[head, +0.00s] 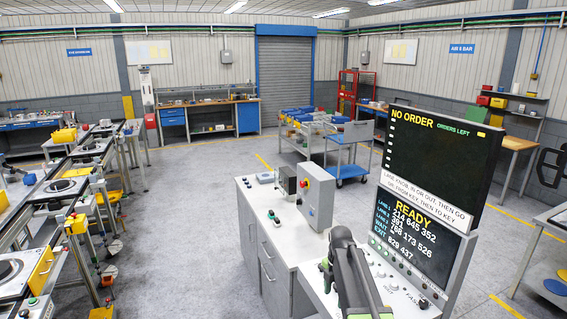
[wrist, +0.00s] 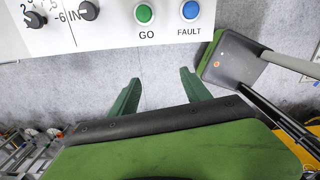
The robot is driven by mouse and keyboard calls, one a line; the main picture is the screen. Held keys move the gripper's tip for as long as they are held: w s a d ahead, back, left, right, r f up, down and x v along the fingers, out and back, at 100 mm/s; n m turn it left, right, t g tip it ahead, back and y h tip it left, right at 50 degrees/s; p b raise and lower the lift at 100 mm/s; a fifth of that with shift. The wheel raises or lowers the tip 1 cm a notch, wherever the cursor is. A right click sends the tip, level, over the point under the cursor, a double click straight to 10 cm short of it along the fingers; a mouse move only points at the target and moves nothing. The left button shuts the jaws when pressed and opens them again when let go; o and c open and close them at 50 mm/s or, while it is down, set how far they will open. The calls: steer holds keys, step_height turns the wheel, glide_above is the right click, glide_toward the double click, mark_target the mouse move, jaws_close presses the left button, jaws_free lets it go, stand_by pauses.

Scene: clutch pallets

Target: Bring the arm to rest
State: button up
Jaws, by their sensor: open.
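My arm (head: 350,275) rises at the bottom of the head view, in front of the control console. In the wrist view my gripper (wrist: 159,88) has its two green fingers spread apart with nothing between them. The fingers point towards the lower edge of a white control panel (wrist: 108,38). The panel's green GO button (wrist: 143,14) and blue FAULT button (wrist: 190,10) lie beyond the fingertips, which look apart from them. In the head view I cannot make out the fingertips.
The console's upper screen (head: 440,155) reads NO ORDER, and the lower display (head: 415,228) reads READY. A white cabinet (head: 265,225) carrying a grey control box (head: 316,197) stands left of the console. A conveyor line (head: 75,200) runs along the left. Grey floor (head: 190,230) lies open between.

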steer(key=s+f+m+b, duration=1.6)
steer(key=s+f+m, duration=0.1)
steer(key=m, duration=0.7)
steer(key=shift+s+a+f, duration=0.2)
steer(key=shift+s, duration=0.45)
steer(key=shift+w+d, duration=0.1)
